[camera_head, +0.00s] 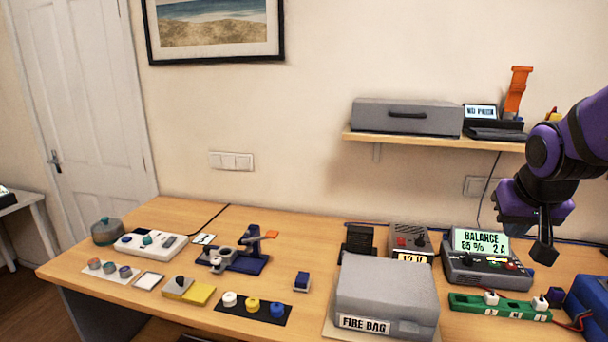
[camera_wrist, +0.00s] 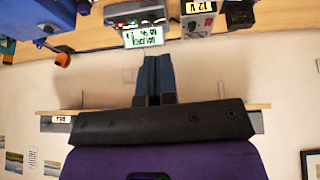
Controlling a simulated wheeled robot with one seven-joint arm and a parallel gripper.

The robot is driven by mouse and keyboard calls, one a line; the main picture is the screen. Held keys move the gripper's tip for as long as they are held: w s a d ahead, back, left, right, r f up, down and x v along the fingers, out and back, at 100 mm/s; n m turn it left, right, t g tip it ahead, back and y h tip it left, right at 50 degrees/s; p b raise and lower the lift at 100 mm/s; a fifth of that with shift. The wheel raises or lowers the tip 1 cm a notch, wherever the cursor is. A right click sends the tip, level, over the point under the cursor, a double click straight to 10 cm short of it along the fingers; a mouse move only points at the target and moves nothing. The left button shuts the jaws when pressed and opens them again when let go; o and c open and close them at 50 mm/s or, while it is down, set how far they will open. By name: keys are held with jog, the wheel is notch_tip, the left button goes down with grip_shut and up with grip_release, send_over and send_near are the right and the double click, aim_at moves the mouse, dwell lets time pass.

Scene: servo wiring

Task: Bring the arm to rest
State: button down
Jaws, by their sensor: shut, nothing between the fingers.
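My gripper (camera_head: 543,250) hangs at the end of my purple and black arm, at the right side of the head view, above the right part of the desk and in front of the wall. It is in the air, touching nothing that I can see. In the wrist view the two dark fingers (camera_wrist: 153,78) lie side by side, shut and empty. The wrist view is upside down, with the desk at the top and the shelf at the bottom.
The desk (camera_head: 180,215) holds a grey fire bag box (camera_head: 385,290), a balance charger (camera_head: 482,262), a green strip (camera_head: 500,307) and a blue box (camera_head: 590,300) near the gripper. A wall shelf (camera_head: 430,141) carries a grey case (camera_head: 405,117) behind the arm. The desk's front left holds small parts.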

jog(key=s+a+r+n+y, duration=0.1)
jog(key=s+a+r, duration=0.2)
jog(key=s, duration=0.4)
jog(key=s+a+r+n+y, duration=0.1)
jog(key=s+a+r, duration=0.2)
jog(key=s, duration=0.5)
jog(key=shift+a+r+n, duration=0.2)
jog(key=shift+a+n, duration=0.05)
jog(key=shift+n, duration=0.15)
